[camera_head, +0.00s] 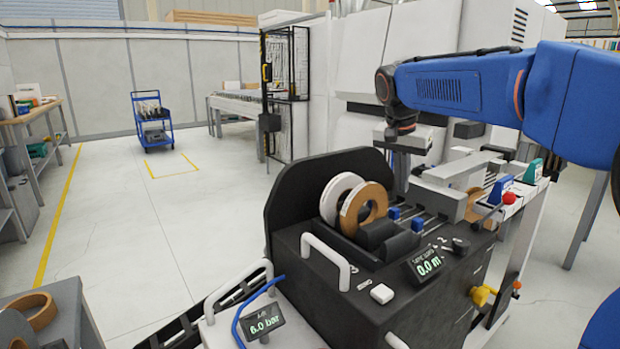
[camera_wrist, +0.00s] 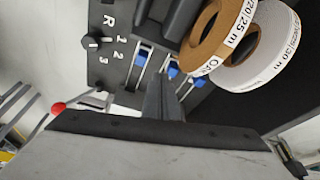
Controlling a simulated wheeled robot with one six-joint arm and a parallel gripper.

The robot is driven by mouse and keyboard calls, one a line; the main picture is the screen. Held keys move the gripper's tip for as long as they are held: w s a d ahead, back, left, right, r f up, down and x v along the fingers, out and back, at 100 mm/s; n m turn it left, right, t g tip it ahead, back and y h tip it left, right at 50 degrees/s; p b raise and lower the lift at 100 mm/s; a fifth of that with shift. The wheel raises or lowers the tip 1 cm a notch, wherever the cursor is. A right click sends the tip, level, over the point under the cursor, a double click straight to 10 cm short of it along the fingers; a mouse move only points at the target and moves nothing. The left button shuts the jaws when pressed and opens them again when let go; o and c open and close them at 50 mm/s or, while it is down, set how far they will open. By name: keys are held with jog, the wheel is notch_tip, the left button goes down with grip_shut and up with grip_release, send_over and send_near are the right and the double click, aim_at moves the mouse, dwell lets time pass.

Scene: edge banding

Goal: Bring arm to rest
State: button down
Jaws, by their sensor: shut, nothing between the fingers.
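My blue arm (camera_head: 460,85) reaches in from the right, above the black edge-banding machine (camera_head: 340,270). My gripper (camera_head: 401,185) points down behind the edge-band rolls and is partly hidden. In the wrist view its dark fingers (camera_wrist: 160,82) are together with nothing between them. They appear over the rails with blue clamps. A brown roll (camera_head: 364,208) and a white roll (camera_head: 338,197) stand upright side by side in the machine's holder. Both also show in the wrist view, the brown roll (camera_wrist: 217,35) and the white roll (camera_wrist: 268,50).
A pressure display (camera_head: 264,322) reads 6.0 bar, and a length display (camera_head: 428,267) reads 0.0 m. A red knob (camera_head: 509,198) stands at the machine's right. A blue cart (camera_head: 151,120) stands on otherwise clear floor.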

jog(key=s+d+f+n+y, duration=0.15)
jog(key=s+f, duration=0.25)
jog(key=s, duration=0.6)
jog(key=s+d+f+n, duration=0.3)
jog(key=s, duration=0.6)
jog(key=s+f+n+t, duration=0.2)
jog(key=s+f+n, duration=0.1)
jog(key=s+f, duration=1)
jog(key=s, duration=0.3)
jog(key=shift+d+f+y, duration=0.2)
jog(key=shift+d+y, duration=0.1)
jog(key=shift+y, duration=0.05)
jog(key=shift+n, duration=0.25)
